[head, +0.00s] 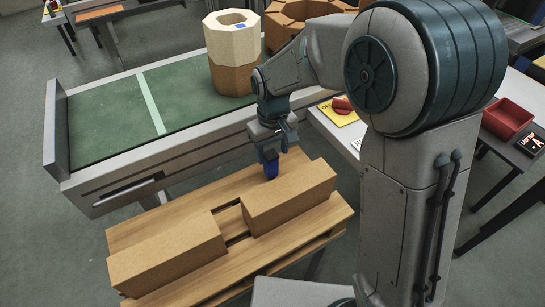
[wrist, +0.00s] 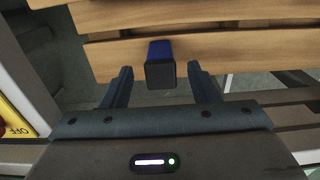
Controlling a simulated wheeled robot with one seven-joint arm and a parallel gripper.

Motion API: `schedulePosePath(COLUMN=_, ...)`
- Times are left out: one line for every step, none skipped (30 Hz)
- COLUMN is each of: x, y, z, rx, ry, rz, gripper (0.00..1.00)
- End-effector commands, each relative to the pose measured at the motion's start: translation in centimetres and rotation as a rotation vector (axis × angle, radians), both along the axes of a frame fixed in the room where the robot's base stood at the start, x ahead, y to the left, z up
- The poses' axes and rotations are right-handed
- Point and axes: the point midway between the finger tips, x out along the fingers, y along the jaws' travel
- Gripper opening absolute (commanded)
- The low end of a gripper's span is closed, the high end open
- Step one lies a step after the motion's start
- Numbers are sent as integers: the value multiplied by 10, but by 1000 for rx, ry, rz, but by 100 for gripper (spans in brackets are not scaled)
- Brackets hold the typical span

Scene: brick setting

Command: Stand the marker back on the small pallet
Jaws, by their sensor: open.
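The marker is a small blue block with a dark end (head: 271,171), at the far edge of the slatted wooden pallet (head: 130,236) in the head view. It looks upright and its lower end appears to meet the slats. My gripper (head: 270,154) is directly above it, pointing down. In the wrist view the marker (wrist: 161,50) shows its dark end towards me, between the two fingertips of my gripper (wrist: 160,72). The fingers are apart, with a visible gap on each side of the marker.
Two long brown cardboard boxes (head: 168,255) (head: 290,195) lie on the pallet. Behind it is a green-topped conveyor (head: 100,118) with a stack of octagonal boxes (head: 233,70). A red bin (head: 507,119) and a yellow card (head: 337,117) lie to the right.

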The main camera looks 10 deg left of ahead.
Motion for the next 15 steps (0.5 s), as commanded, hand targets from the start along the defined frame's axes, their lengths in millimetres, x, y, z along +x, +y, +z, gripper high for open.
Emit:
schedulePosePath(x=1, y=0, z=15, rx=2, ry=-5, rz=0, gripper=54)
schedulePosePath(x=0, y=0, z=21, rx=2, ry=-4, rz=0, gripper=54)
schedulePosePath(x=1, y=0, z=30, rx=2, ry=-5, rz=0, gripper=54)
schedulePosePath(x=0, y=0, z=36, rx=2, ry=-2, rz=0, gripper=54)
schedulePosePath(x=0, y=0, z=42, rx=2, ry=-4, rz=0, gripper=54)
schedulePosePath(x=0, y=0, z=49, rx=2, ry=-2, rz=0, gripper=54)
schedulePosePath(x=0, y=0, z=54, rx=2, ry=-2, rz=0, gripper=54)
schedulePosePath(x=0, y=0, z=58, rx=1, ry=-2, rz=0, gripper=54)
schedulePosePath(x=0, y=0, z=64, rx=1, ry=-2, rz=0, gripper=54)
schedulePosePath(x=0, y=0, z=67, rx=1, ry=-2, rz=0, gripper=54)
schedulePosePath(x=0, y=0, z=70, rx=1, ry=-1, rz=0, gripper=54)
schedulePosePath(x=0, y=0, z=73, rx=1, ry=-1, rz=0, gripper=54)
schedulePosePath(x=0, y=0, z=75, rx=1, ry=-1, rz=0, gripper=54)
schedulePosePath(x=0, y=0, z=76, rx=0, ry=0, rz=0, gripper=54)
schedulePosePath(x=0, y=0, z=77, rx=0, ry=0, rz=0, gripper=54)
